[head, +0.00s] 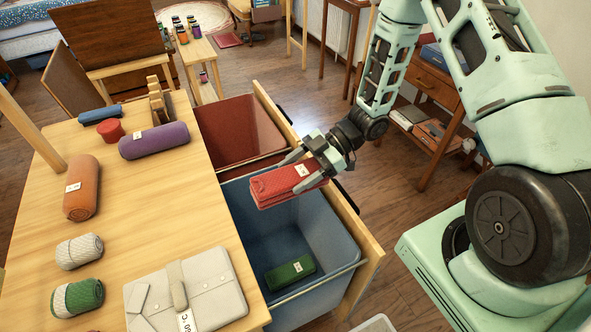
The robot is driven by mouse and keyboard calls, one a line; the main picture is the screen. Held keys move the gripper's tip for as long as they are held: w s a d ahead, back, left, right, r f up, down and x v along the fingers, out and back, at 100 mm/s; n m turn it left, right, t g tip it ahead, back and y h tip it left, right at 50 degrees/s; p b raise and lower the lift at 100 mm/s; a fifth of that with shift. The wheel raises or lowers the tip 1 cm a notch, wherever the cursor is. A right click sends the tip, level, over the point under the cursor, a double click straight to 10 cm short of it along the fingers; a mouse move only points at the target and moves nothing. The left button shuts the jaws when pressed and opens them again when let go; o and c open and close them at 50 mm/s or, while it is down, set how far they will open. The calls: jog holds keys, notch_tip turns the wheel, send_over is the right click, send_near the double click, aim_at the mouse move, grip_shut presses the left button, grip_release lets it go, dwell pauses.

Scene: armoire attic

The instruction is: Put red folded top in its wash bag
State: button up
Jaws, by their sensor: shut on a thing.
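The red folded top (278,186) is a flat red bundle with a small white label. My gripper (304,166) is shut on it and holds it in the air over the drawer's bags. The top is above the rear edge of the blue bag (246,218), near the divide from the red bag (236,128). The red bag hangs behind it and looks empty where I can see in. The blue bag is in front, with a green folded piece (290,270) on its floor. The top hides part of the divide and of the blue bag's rim.
The wooden table (140,226) at left holds a purple roll (154,140), an orange roll (82,188), yarn-like rolls (78,297) and a grey case (208,284). The drawer's wooden front (362,246) stands right of the bags.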

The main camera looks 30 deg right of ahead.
aim_at(297, 182)
notch_tip(297, 182, down, 4)
jog(key=shift+r+b, duration=0.2)
jog(key=shift+b, duration=1.05)
jog(key=o, duration=1.1)
jog(key=shift+o, duration=0.2)
jog(key=shift+r, duration=0.1)
jog(key=b+v, duration=0.1)
jog(key=v, duration=1.6)
jog(key=shift+d, duration=0.2)
